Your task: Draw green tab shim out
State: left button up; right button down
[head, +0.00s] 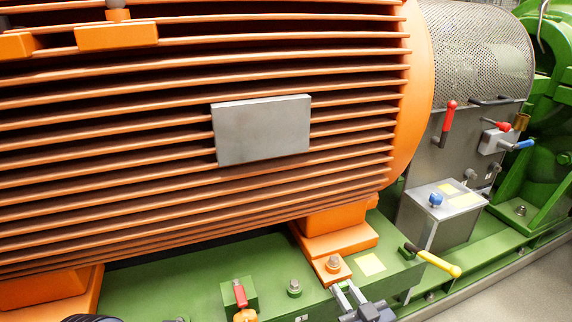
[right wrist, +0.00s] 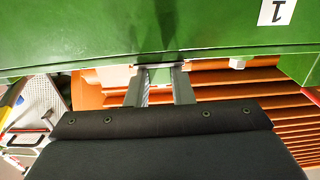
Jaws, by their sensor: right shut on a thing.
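My right gripper (head: 345,287) is at the front edge of the green base, just below the orange motor foot (head: 340,243) with its bolt. Its two grey fingers are shut on what looks like the green tab shim. Only a small green bit shows between the fingertips, and the rest is hidden. In the right wrist view the fingertips (right wrist: 160,68) meet the edge of the green base (right wrist: 80,35). A thin strip lies between them, too small to make out clearly.
The finned orange motor (head: 130,150) with a grey plate (head: 262,130) overhangs the base. A yellow-handled lever (head: 438,262) sticks out right of my gripper. A grey box with a blue knob (head: 436,200) is further right.

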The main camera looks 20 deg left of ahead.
jog(key=shift+s, duration=0.1)
jog(key=b+v, duration=0.1)
jog(key=v, duration=0.7)
jog(key=shift+b, duration=0.3)
dwell(1.1)
